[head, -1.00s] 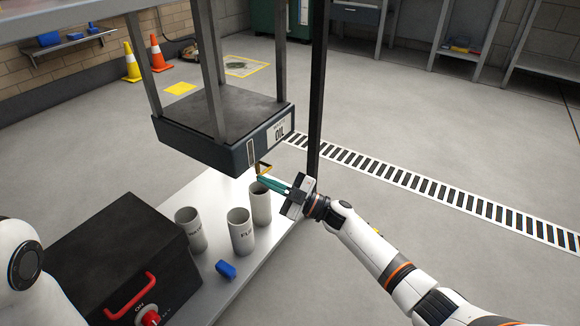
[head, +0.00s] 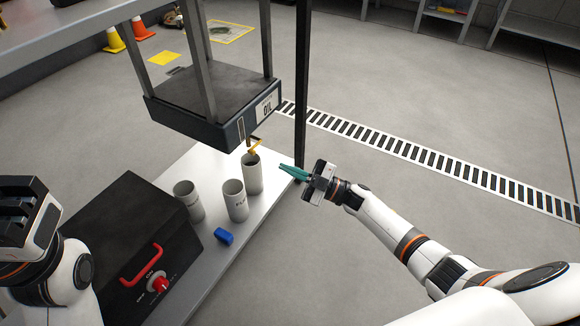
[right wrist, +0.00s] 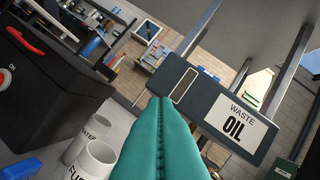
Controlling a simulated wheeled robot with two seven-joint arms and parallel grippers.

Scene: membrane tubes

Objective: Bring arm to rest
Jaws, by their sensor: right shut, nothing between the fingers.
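My right gripper (head: 283,172) has teal fingers that are shut and empty. In the right wrist view the closed teal fingers (right wrist: 158,150) point toward the box labelled waste oil (right wrist: 238,125). My left arm (head: 40,235) comes in at the left edge. A dark end part shows there, but I cannot make out its fingers.
Three pale tubes (head: 236,200) stand on the white table (head: 262,210) with a blue piece (head: 223,236). A black box with a red handle (head: 140,265) is at the left. The waste oil box (head: 215,110) hangs above, with a yellow lever (head: 255,148). A dark post (head: 301,80) rises behind my right gripper.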

